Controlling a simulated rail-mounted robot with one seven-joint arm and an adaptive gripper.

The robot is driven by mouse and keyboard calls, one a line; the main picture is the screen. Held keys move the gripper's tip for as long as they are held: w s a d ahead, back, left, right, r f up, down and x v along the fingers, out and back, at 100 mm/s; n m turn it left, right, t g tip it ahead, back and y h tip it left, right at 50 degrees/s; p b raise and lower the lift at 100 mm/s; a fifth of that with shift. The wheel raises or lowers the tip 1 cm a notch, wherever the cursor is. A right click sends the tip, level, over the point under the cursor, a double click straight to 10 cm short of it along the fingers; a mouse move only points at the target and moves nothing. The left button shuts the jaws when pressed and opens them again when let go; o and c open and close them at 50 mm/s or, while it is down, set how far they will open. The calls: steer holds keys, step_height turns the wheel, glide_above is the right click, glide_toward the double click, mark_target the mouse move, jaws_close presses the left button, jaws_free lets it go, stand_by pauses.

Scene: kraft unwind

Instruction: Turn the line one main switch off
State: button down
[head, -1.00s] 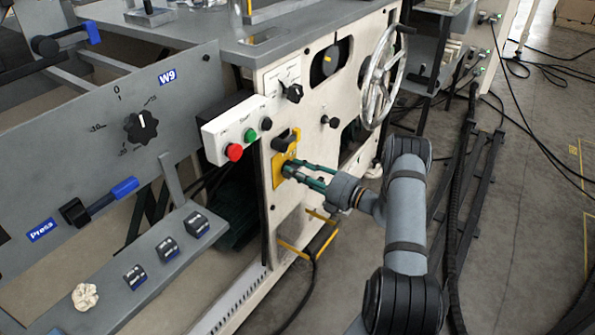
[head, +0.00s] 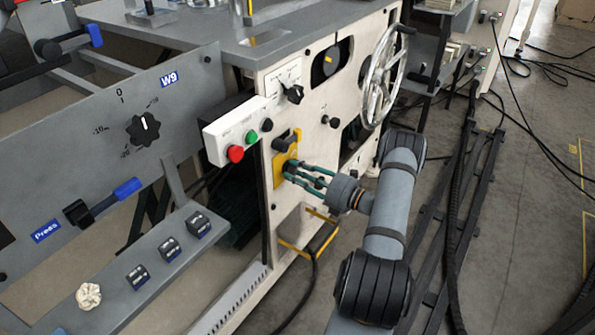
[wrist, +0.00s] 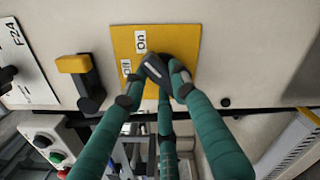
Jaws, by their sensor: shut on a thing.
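The main switch is a black rotary knob (wrist: 157,70) with a grey pointer mark, on a yellow plate (wrist: 186,40) labelled "On" and "Off". In the wrist view the pointer faces the label side; I cannot tell exactly which label it meets. The yellow plate (head: 279,171) also shows in the head view, on the cream machine panel. My gripper (wrist: 158,82) has green fingers closed around the knob, one on each side and one below. In the head view my gripper (head: 292,172) reaches the plate from the right, and the fingers hide most of the knob.
A large handwheel (head: 381,76) stands out above right. Floor at right is open, with cables and rails.

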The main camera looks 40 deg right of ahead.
steer(key=n, duration=0.5)
steer(key=shift+a+f+n, duration=0.15)
steer(key=shift+f+n, duration=0.05)
steer(key=shift+n, duration=0.1)
steer(key=shift+s+f+n+b, duration=0.1)
steer(key=shift+n+b, duration=0.5)
steer(key=shift+n, duration=1.4)
steer(key=c, duration=1.4)
jaws_free()
steer(key=shift+s, duration=0.1)
steer(key=v, duration=1.1)
steer(key=shift+s, duration=0.4)
steer(key=shift+w, duration=0.1)
